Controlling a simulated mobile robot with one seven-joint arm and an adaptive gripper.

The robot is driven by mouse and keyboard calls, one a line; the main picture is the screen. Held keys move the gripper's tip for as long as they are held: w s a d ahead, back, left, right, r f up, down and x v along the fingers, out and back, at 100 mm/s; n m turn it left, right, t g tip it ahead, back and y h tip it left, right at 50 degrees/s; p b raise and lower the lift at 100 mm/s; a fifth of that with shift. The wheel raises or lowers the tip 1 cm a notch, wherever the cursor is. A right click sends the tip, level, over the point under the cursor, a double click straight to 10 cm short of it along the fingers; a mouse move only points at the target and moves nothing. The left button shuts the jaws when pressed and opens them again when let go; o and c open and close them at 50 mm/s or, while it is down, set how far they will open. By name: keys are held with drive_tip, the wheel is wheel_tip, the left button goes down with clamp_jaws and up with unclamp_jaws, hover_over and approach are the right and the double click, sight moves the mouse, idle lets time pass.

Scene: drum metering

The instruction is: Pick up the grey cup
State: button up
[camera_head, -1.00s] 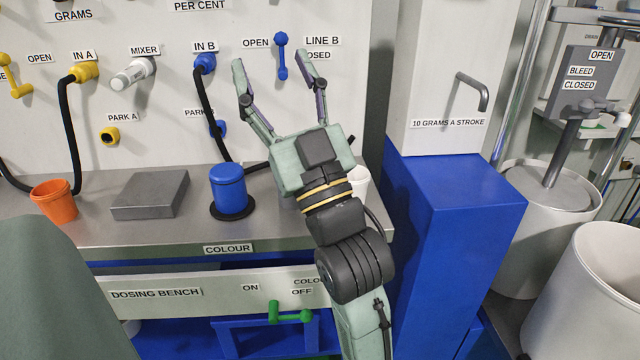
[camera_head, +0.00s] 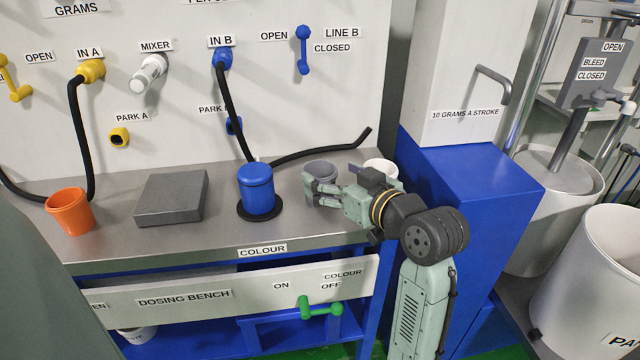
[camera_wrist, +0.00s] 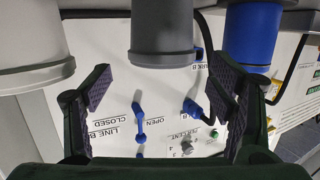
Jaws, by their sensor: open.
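The grey cup (camera_head: 321,169) stands on the bench, right of the blue canister, partly hidden behind my gripper in the head view. In the wrist view, which is upside down, the grey cup (camera_wrist: 162,30) is at top centre, in line with the gap between the fingers. My gripper (camera_head: 314,191) is low over the bench, pointing left in the head view, with its fingers apart and nothing held. Both fingers of my gripper (camera_wrist: 160,80) show in the wrist view. I cannot tell whether either touches the cup.
A white cup (camera_head: 381,166) stands close right of the grey one, partly behind my wrist. The blue canister (camera_head: 257,190) is on a black disc to the left. A black hose (camera_head: 320,148) lies behind. A grey block (camera_head: 171,197) and orange cup (camera_head: 71,210) are further left.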

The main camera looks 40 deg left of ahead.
sight(319, 173)
drive_tip(key=x, duration=0.3)
drive_tip(key=p+x, duration=0.1)
drive_tip(key=x, duration=0.1)
drive_tip(key=shift+s+a+f, duration=0.1)
drive_tip(key=shift+f, duration=0.25)
drive_tip(key=c, duration=1.2)
